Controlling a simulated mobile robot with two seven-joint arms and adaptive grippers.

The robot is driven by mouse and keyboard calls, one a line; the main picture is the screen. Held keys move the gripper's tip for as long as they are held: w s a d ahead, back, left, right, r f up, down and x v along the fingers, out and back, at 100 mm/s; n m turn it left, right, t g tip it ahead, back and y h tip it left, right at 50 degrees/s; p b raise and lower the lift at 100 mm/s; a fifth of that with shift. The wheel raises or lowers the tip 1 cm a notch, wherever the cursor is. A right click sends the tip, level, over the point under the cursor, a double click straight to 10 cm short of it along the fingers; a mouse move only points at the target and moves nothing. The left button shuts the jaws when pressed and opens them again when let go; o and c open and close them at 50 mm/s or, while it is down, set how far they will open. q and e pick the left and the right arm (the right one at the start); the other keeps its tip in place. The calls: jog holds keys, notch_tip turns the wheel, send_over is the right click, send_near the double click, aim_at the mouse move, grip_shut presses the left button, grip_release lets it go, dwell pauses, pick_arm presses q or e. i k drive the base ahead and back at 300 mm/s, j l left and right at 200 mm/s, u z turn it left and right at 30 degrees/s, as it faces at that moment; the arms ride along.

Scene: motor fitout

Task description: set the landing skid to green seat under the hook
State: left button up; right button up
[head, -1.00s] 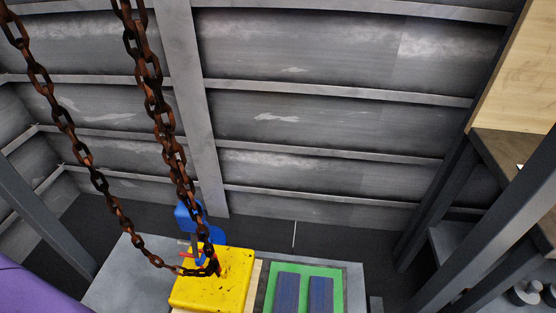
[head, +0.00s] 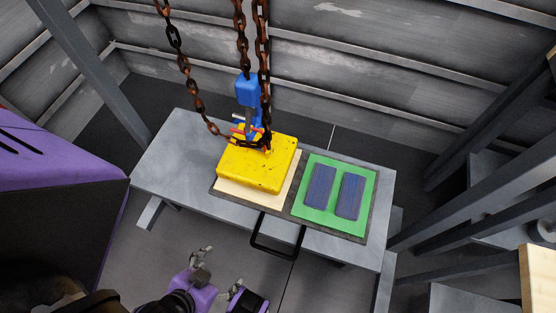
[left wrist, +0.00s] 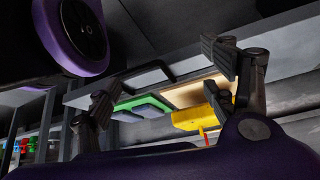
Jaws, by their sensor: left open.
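The landing skid appears to be the dark flat board (head: 282,214) on the grey table, with a black handle (head: 277,250) jutting over the front edge. It carries a pale wooden seat (head: 243,198) at left and a green seat (head: 363,219) at right. A yellow block (head: 255,165) hangs at the chain's end, above or on the wooden seat; I cannot tell whether they touch. The hook is not clearly distinguishable. My left gripper (head: 219,272) is open and empty, in front of the table, left of the handle. The left wrist view shows its spread fingers (left wrist: 165,85) and the handle (left wrist: 145,76). My right gripper is out of view.
Rusty chains (head: 265,60) hang down to the block. A blue tool or clamp (head: 247,92) stands behind it. Two dark blue panels (head: 321,186) lie on the green seat. The grey table (head: 165,170) is bare at its left end. Grey posts (head: 470,205) stand to the right.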

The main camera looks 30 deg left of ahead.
aim_at(288, 205)
jog(key=k+u, duration=0.3)
jog(key=k+l+u, duration=0.1)
jog(key=k+l, duration=0.45)
